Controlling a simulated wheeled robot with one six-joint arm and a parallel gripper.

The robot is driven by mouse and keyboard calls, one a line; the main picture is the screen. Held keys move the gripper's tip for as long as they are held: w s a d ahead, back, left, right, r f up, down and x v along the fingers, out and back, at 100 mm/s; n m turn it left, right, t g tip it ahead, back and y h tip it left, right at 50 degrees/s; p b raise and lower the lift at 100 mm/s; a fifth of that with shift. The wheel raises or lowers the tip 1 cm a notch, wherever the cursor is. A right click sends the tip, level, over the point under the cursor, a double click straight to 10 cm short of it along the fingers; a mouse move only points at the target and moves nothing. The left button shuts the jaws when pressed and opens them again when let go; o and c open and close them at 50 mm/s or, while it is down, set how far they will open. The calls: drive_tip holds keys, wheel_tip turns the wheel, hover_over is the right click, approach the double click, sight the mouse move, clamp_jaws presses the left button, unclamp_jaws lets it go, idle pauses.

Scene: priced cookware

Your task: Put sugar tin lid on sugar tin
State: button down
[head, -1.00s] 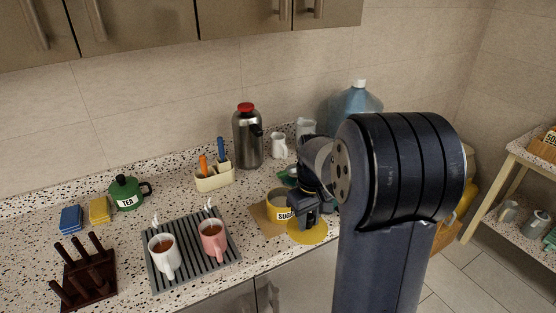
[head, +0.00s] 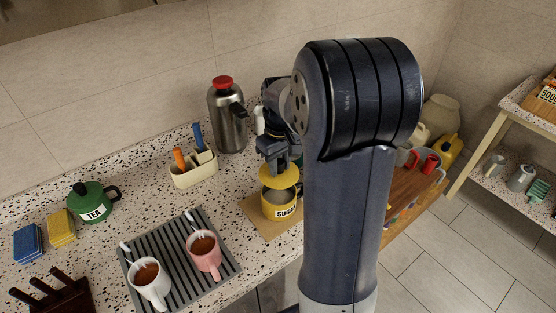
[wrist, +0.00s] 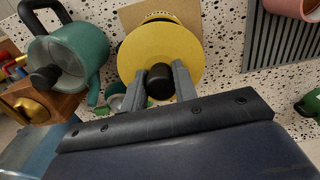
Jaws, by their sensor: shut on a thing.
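The sugar tin (head: 280,205) is a yellow tin labelled "SUGAR", standing upright and open-topped on a brown board (head: 258,221) on the counter. The yellow round lid (head: 279,177) is held just above the tin, level or nearly so, with a gap and the tin's grey inside showing beneath it. My gripper (head: 278,165) is shut on the lid's dark knob. In the wrist view the lid (wrist: 160,50) sits beyond my fingers (wrist: 160,83), which close around the black knob (wrist: 160,81). It hides most of the tin.
A striped grey mat (head: 177,262) with a white mug (head: 149,283) and a pink mug (head: 204,253) lies to the left. A steel flask (head: 228,120) and a utensil holder (head: 193,171) stand behind. A green pot (wrist: 68,57) is near my gripper in the wrist view.

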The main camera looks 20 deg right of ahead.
sight(280, 177)
drive_tip(key=shift+f+b, duration=1.65)
drive_tip(key=shift+f, duration=0.8)
drive_tip(key=shift+f+b, duration=0.6)
drive_tip(key=shift+f, duration=0.35)
drive_tip(key=shift+f, duration=0.2)
idle(0.3)
drive_tip(key=shift+f, duration=0.15)
